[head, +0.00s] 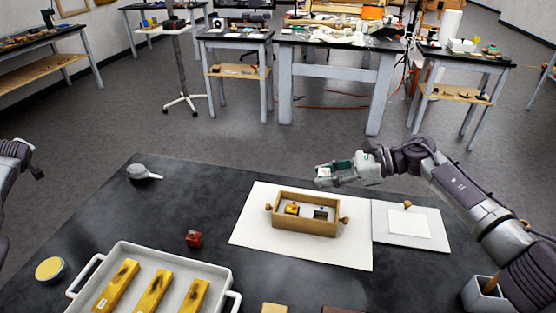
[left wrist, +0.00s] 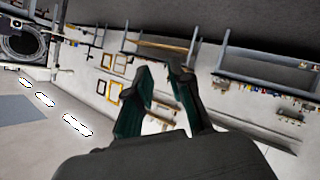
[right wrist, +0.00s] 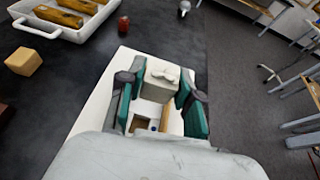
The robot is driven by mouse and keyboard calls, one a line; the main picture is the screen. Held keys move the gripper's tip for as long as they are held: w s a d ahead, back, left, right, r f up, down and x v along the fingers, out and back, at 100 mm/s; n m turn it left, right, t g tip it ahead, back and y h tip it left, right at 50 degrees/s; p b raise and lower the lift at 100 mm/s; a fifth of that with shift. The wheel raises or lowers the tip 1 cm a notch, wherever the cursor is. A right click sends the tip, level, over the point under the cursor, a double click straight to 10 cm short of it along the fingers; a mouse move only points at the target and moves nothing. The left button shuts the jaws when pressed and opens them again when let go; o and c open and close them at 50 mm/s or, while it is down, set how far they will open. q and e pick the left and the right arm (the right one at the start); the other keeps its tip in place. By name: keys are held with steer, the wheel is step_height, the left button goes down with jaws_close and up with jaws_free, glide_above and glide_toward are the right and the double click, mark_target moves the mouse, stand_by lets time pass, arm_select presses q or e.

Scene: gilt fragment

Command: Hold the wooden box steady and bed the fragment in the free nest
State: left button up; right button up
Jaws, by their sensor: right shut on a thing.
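The wooden box (head: 306,228) is a small open tray with a round knob at each end. A gold and red piece (head: 292,208) sits in its left part; a dark nest with a pale spot (head: 320,213) shows in its right part. My right gripper (head: 323,175) is above and behind the box, shut on a pale grey block, the fragment (right wrist: 160,76), clear of the box. Part of the box (right wrist: 148,112) shows below it in the right wrist view. My left gripper (left wrist: 160,75) is open and empty, facing the room, away from the box.
The box stands on a white sheet (head: 255,243). A white pad (head: 400,236) lies to its right. A grey holder (head: 485,297) is front right.

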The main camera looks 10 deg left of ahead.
arm_select(q)
steer(key=w+d+r+t+h, duration=0.1)
steer(key=w+d+r+h, duration=0.1)
steer(key=w+d, duration=0.55)
steer(key=w+d+f+m+h, duration=0.2)
steer(key=w+d, duration=0.3)
steer(key=d, duration=0.4)
steer(key=w+d+f+m+h, duration=0.25)
steer(key=w+d, duration=0.25)
steer(key=d, duration=0.4)
steer(key=m+g+h, duration=0.5)
steer(key=m+g, duration=0.4)
steer(key=m, duration=0.4)
glide_toward(277, 200)
steer(key=shift+y, duration=0.25)
steer(key=f, duration=0.6)
steer(key=s+f, duration=0.1)
steer(key=f, duration=0.2)
steer(key=shift+d+f, duration=0.2)
steer(key=shift+f, duration=0.05)
